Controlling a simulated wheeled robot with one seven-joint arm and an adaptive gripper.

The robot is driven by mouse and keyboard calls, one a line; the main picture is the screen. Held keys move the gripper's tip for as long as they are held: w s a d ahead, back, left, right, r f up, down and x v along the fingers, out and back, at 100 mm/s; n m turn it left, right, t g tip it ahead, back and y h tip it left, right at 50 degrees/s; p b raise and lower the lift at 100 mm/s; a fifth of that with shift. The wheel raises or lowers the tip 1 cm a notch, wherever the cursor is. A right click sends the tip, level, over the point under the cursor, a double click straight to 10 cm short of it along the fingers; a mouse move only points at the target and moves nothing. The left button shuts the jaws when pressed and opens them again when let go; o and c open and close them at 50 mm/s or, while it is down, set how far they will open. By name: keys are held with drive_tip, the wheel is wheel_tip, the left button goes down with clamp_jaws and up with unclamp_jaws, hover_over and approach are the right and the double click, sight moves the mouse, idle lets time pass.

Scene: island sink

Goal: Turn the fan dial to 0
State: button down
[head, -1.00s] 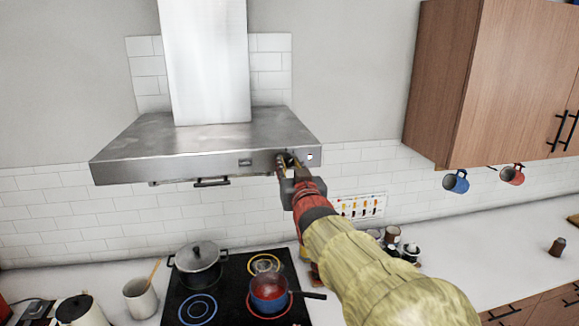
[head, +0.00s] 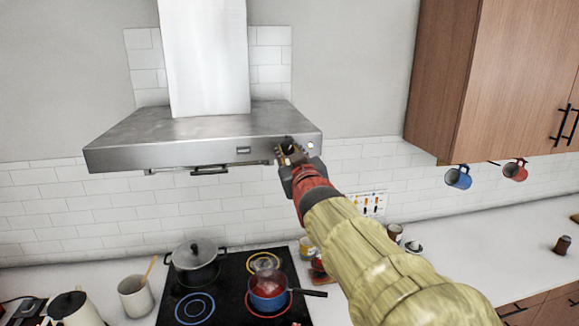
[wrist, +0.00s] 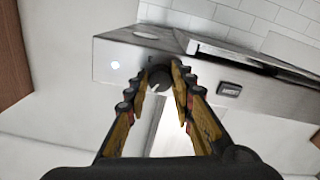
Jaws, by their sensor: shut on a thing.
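The fan dial (wrist: 160,80) is a small dark round knob with a pale mark, on the front face of the steel range hood (head: 190,135). In the wrist view it sits between my two fingers. My gripper (wrist: 165,76) is shut on the dial, one finger on each side. In the head view my gripper (head: 287,152) is at the right end of the hood's front panel and hides the dial. I cannot read the dial's setting.
A white round button (wrist: 115,65) and a dark label (wrist: 229,89) flank the dial. Below are a lidded pot (head: 195,265) and a red-and-blue saucepan (head: 268,289) on the stove. A wooden cabinet (head: 480,80) hangs at the right, with mugs beneath.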

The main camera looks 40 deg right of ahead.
drive_tip(key=n+b, duration=0.2)
drive_tip(key=shift+f+n+b, duration=0.2)
drive_tip(key=shift+n+b, duration=0.1)
drive_tip(key=shift+b, duration=0.1)
drive_tip(key=shift+r+n+b, duration=0.15)
drive_tip(key=shift+n+b, duration=0.85)
drive_tip(key=shift+n, duration=0.6)
drive_tip(key=c, duration=1.5)
unclamp_jaws()
drive_tip(key=shift+s+r, duration=0.1)
drive_tip(key=v, duration=1.1)
drive_tip(key=shift+s+a, duration=0.3)
drive_tip(key=shift+a, duration=0.05)
